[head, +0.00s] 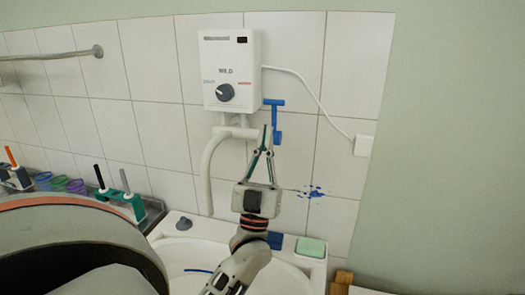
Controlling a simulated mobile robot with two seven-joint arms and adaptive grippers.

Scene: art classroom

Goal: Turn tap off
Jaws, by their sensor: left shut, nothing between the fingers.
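The tap hangs under a white wall water heater (212,60). It has a white curved spout (207,165) and a blue handle (275,103) at its right end, with a T-shaped top and a blue part running down. My left gripper (268,130) is shut and empty, pointing up, with its tips just below the handle's top and close to its lower blue part. I cannot tell whether they touch. The gripper partly hides the tap body. No water stream is clear at the spout's end. My right gripper is not in view.
A white sink (180,250) lies below, partly hidden by my arm. A green soap bar (311,246) sits on its right rim, with a blue block (275,240) beside it. Brushes and cups (76,187) stand at left. A white socket (363,146) is at right.

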